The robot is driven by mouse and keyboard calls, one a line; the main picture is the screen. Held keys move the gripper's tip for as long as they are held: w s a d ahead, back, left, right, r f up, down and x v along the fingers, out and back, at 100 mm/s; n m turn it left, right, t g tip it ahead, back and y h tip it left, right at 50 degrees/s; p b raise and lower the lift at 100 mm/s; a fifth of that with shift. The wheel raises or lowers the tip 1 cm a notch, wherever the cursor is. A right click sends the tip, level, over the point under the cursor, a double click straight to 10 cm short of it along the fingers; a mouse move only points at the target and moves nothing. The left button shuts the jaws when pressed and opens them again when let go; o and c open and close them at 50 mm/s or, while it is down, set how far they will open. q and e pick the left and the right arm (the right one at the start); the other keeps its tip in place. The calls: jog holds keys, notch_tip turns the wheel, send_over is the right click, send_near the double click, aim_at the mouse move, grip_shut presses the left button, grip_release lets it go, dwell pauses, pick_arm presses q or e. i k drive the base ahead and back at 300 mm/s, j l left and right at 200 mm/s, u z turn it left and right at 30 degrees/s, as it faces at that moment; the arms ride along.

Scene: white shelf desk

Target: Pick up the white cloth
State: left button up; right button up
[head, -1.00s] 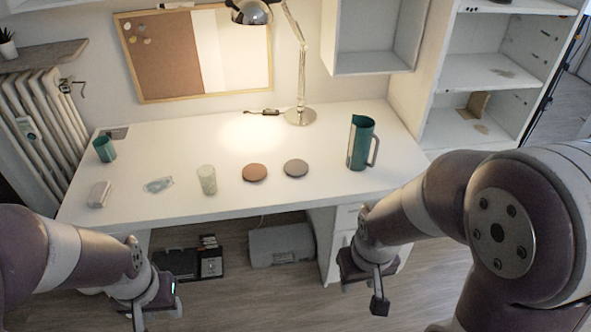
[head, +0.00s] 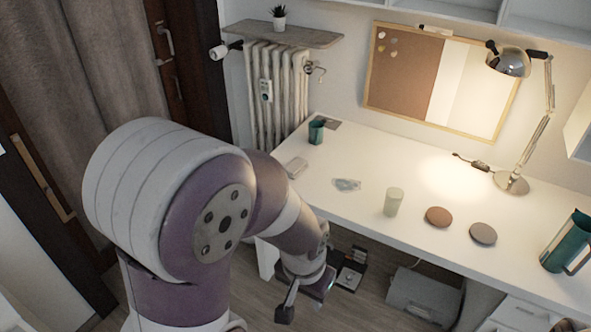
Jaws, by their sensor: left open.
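A small pale folded piece (head: 296,167), which looks like the white cloth, lies at the left front edge of the white desk (head: 375,215). A crumpled whitish, partly see-through item (head: 346,184) lies to its right; I cannot tell what it is made of. My left gripper (head: 302,297) is open and empty, in front of the desk and below its top, apart from the cloth. My right gripper is out of view.
On the desk are a green cup (head: 316,131), a pale glass (head: 393,202), a brown disc (head: 438,216), a grey disc (head: 483,233), a green pitcher (head: 568,242) and a lamp (head: 512,182). A radiator (head: 278,95) stands at the left.

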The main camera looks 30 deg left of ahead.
aim_at(297, 166)
jog(key=i+j, duration=0.2)
jog(key=i+j+z, duration=0.15)
jog(key=j, duration=0.25)
jog(key=i+j, duration=0.25)
jog(key=i+j+z, duration=0.1)
jog(key=j, duration=0.3)
jog(key=i+j, duration=0.25)
jog(key=i+j+z, duration=0.15)
jog(key=j, duration=0.3)
jog(key=i+j, duration=0.2)
jog(key=j, duration=0.15)
jog(key=z, duration=0.05)
